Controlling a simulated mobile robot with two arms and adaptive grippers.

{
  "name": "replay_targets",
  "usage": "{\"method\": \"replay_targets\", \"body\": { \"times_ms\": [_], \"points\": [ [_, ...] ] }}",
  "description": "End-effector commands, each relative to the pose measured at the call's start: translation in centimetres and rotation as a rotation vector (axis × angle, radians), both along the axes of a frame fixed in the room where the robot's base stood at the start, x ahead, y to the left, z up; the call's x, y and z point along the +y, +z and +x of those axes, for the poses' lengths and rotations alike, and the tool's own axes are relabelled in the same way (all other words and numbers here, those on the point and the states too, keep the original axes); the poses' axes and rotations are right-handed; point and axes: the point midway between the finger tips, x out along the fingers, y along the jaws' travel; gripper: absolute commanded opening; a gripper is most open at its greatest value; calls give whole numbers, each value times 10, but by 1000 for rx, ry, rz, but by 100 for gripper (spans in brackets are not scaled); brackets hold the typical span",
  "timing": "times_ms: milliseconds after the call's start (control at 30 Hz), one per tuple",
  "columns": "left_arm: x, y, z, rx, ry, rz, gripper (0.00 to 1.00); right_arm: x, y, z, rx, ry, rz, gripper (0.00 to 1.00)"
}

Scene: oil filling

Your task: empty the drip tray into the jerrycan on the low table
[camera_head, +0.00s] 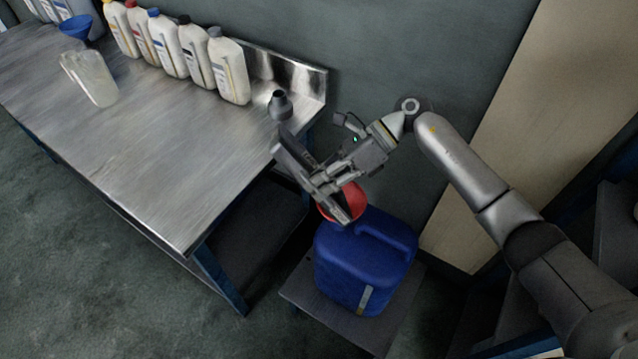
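The blue jerrycan (360,262) stands upright on the low table (300,288). A red funnel (356,198) sits at its top, partly covered by what my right gripper carries. My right gripper (322,180) is above and a little left of the jerrycan. It appears shut on a narrow dark grey piece, which looks like the drip tray (291,160) seen nearly edge-on. The piece slants down to the right, its lower end over the funnel. Its inside is hidden, and no flowing oil can be made out. My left gripper is out of view.
A steel workbench (170,160) fills the left. It carries several oil bottles (229,68), a translucent jug (92,78) and a blue funnel (75,27). A small dark grey round-topped piece (280,104) is near its right end. A pale panel (540,90) stands behind my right arm.

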Motion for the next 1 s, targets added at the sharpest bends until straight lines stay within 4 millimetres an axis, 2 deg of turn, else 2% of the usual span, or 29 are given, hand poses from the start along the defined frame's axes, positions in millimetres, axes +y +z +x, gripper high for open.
{"method": "replay_targets", "body": {
  "times_ms": [1000],
  "points": [
    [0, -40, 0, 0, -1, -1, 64, -26, 13, 11, 62, 0, 161, 0]
  ]
}}
